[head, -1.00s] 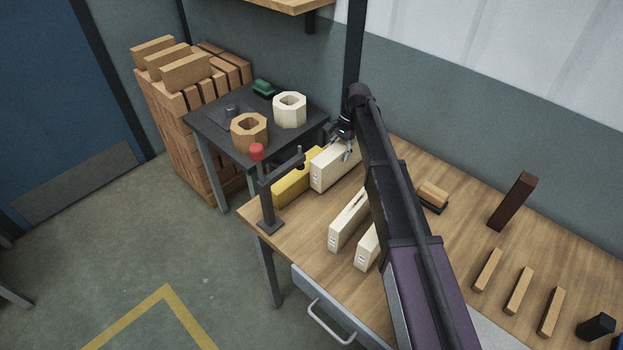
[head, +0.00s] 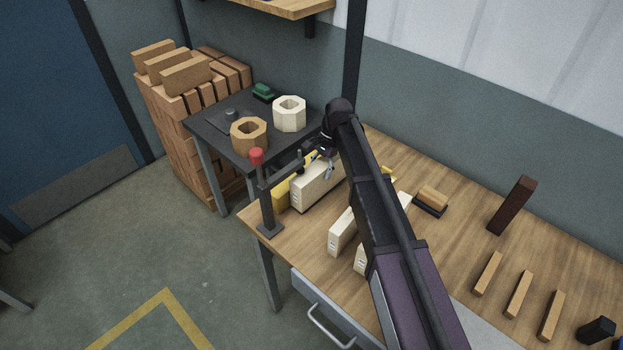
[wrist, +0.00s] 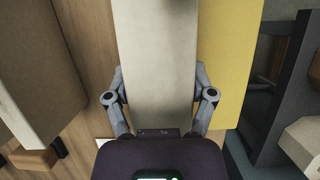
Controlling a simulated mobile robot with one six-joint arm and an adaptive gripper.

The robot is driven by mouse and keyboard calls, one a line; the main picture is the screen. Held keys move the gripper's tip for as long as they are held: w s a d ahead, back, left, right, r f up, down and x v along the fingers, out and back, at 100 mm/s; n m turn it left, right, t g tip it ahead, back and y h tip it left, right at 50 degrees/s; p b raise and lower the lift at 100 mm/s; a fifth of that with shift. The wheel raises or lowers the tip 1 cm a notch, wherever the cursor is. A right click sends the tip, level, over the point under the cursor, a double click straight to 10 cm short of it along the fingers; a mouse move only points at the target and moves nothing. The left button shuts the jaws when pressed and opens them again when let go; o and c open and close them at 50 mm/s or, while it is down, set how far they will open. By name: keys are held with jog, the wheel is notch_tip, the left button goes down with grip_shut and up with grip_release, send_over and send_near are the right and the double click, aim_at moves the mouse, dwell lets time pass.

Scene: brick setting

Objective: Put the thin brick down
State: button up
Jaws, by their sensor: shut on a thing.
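The thin brick (head: 316,187), a long cream block, stands on edge near the left end of the wooden bench. My gripper (head: 328,170) is shut on it, with the fingers on its two long sides; the wrist view shows the brick (wrist: 157,60) between the fingers (wrist: 158,88). A yellow brick (head: 283,195) stands close along its left side; in the wrist view the yellow brick (wrist: 228,60) shows right beside it. I cannot tell whether the two touch, or whether the held brick's underside rests on the bench.
Other cream bricks (head: 341,237) are in front, partly behind my arm. A dark side table (head: 222,140) holds two hollow blocks. Bare bench (head: 450,235) lies right of my arm.

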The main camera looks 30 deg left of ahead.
aim_at(313, 171)
jog(key=shift+s, duration=0.1)
jog(key=s, duration=0.2)
jog(key=s+a, duration=0.1)
jog(key=s, duration=0.1)
jog(key=shift+f, duration=0.1)
jog(key=shift+w+f+b, duration=0.25)
jog(key=shift+f+b, duration=0.25)
jog(key=shift+b, duration=0.15)
jog(key=shift+f, duration=0.1)
jog(key=o, duration=1.3)
jog(key=shift+c, duration=0.2)
jog(key=p+v, duration=1.1)
jog(key=v, duration=0.1)
